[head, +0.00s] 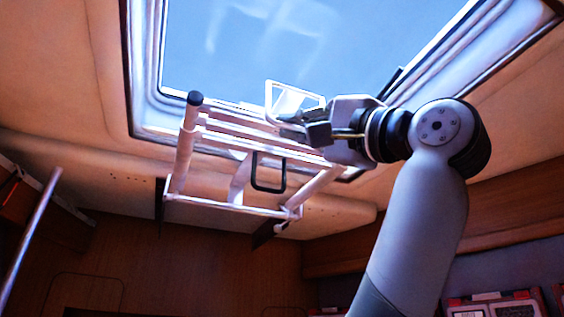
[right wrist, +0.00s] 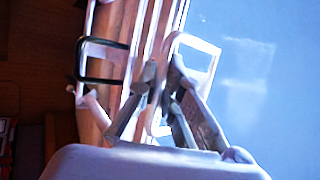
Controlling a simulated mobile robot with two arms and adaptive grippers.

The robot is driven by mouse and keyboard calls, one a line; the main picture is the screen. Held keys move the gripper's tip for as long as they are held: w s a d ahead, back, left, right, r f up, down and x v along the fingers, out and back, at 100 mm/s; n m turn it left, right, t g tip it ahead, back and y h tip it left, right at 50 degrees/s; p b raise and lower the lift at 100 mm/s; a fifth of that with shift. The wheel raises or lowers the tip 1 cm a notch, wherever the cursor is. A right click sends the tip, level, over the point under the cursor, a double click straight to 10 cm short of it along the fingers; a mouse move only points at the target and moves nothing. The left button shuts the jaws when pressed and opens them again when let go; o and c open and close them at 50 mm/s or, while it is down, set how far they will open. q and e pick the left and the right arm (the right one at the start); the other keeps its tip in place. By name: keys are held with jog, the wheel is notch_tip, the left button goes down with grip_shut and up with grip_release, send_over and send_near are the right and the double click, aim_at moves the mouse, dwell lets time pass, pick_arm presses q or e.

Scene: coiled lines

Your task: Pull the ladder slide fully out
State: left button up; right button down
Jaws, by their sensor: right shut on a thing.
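The ladder (head: 240,207) is a white tubular frame hanging below the roof hatch, left of centre in the head view. It carries a white loop handle (head: 268,98) on its upper right side and a black loop handle (head: 256,176) lower down. My right gripper (head: 292,122) is shut on the white loop at its lower edge. In the right wrist view, my right gripper's fingers (right wrist: 163,70) close around the side of the white loop (right wrist: 206,46). The black loop (right wrist: 98,42) shows there to the left. My left gripper is not in view.
The hatch opening (head: 310,40) with blue sky lies above, with a pale frame around it. A wooden cabinet wall (head: 150,260) stands behind the ladder. A light pole (head: 30,240) slants at the left edge. Red-and-white boxes (head: 495,306) sit at the lower right.

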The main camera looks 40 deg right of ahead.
jog(key=c, duration=1.7)
grip_release()
jog(key=shift+s+r, duration=0.1)
jog(key=shift+s, duration=0.35)
jog(key=shift+w, duration=0.1)
jog(key=shift+w, duration=0.1)
jog(key=v, duration=1.2)
